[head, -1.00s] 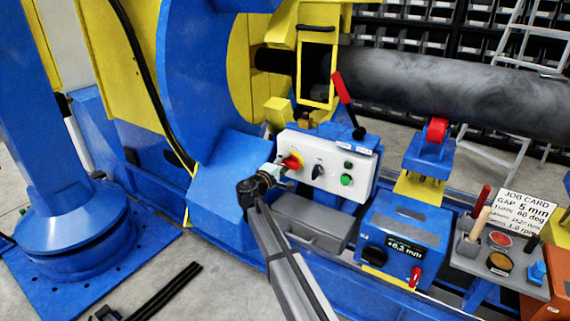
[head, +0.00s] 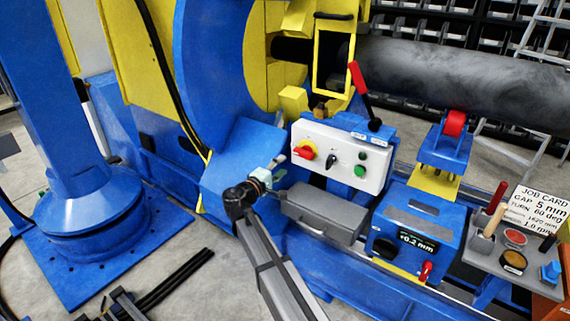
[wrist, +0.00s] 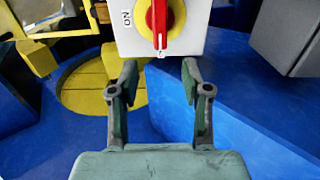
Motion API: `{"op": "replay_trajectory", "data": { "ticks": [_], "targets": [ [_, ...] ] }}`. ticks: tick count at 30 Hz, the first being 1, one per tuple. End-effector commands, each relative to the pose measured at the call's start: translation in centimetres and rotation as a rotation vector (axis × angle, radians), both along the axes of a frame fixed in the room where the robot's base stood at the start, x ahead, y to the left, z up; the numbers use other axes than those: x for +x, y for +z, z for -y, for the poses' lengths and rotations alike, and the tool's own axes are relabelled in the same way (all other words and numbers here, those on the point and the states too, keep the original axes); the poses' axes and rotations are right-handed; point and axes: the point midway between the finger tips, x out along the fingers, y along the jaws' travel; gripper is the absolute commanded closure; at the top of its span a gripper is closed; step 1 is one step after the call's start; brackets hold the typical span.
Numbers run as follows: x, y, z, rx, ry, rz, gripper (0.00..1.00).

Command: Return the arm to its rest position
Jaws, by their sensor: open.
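My gripper (head: 277,168) hangs to the left of the white control box, apart from it. In the wrist view my gripper (wrist: 160,72) has its two green-padded fingers spread with nothing between them. The red rotary switch (head: 305,150) on its yellow disc sits on the box's left part. The same red switch (wrist: 158,18) shows ahead of the fingertips, cut off by the top edge, its handle about upright. The word ON stands to its left on the white panel (wrist: 195,20).
A red-handled lever (head: 360,78) stands up behind the control box (head: 338,152). Below are a grey case (head: 318,212) and a blue unit (head: 415,235) reading +0.2 mm. A job card (head: 530,210) stands right. A blue column (head: 60,110) stands left. Some floor is bare between.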

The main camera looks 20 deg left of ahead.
Motion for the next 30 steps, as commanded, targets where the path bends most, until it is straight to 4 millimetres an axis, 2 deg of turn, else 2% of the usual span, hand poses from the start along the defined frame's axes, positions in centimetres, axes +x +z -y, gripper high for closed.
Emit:
{"op": "replay_trajectory", "data": {
  "ticks": [14, 17, 20, 23, 25, 30],
  "targets": [
    [-0.2, 0.0, 0.0, -0.001, -0.003, 0.0, 0.52],
    [-0.3, -0.6, 0.3, 0.017, -0.014, -0.025, 0.52],
    [-1.0, -2.3, 1.3, 0.069, -0.035, -0.098, 0.52],
    [-2.8, -6.7, 3.4, 0.134, -0.067, -0.225, 0.52],
    [-3.7, -10.5, 5.7, 0.169, -0.104, -0.317, 0.52],
    [-5.9, -19.9, 12.9, 0.24, -0.224, -0.529, 0.52]
  ]
}}
